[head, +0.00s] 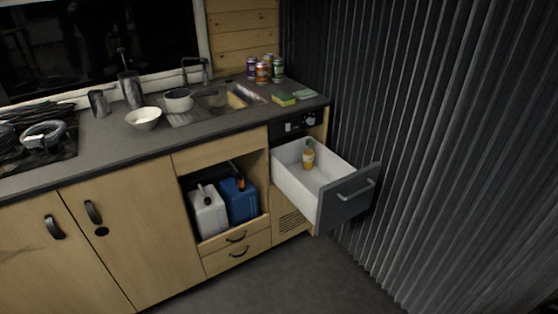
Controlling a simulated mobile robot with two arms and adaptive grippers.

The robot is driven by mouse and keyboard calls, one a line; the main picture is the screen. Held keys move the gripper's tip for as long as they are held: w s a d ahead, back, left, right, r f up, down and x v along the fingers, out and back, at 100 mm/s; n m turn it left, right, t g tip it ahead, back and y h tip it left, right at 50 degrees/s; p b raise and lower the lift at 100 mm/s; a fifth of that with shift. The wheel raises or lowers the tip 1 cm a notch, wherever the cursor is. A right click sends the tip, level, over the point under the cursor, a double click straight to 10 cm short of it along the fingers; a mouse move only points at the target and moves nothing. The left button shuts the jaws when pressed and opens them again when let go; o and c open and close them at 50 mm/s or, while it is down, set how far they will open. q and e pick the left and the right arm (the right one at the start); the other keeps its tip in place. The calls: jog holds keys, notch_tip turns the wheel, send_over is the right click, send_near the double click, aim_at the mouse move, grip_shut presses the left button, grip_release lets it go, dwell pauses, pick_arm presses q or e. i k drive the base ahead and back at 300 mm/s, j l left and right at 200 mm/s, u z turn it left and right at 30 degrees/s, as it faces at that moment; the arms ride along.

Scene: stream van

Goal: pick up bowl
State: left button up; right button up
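A white bowl (143,118) sits upright on the dark countertop (100,147), left of the sink. Its inside looks empty. A greyish pot or second bowl-like vessel (178,101) stands just right of it, by the sink's drainboard. Neither of my grippers shows in the head view.
The sink (228,99) with a faucet lies right of the bowl, with several cans (263,72) and sponges (283,99) beyond. A drawer (345,203) stands pulled out, holding a bottle (308,156). A stove with a pan (43,132) is at left. The floor in front is clear.

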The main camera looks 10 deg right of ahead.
aim_at(135, 115)
jog(key=i+j+u, duration=0.15)
jog(key=j, duration=0.3)
jog(key=i+j+u, duration=0.15)
jog(key=j, duration=0.3)
jog(key=i+j+u, duration=0.1)
jog(key=i+j, duration=0.25)
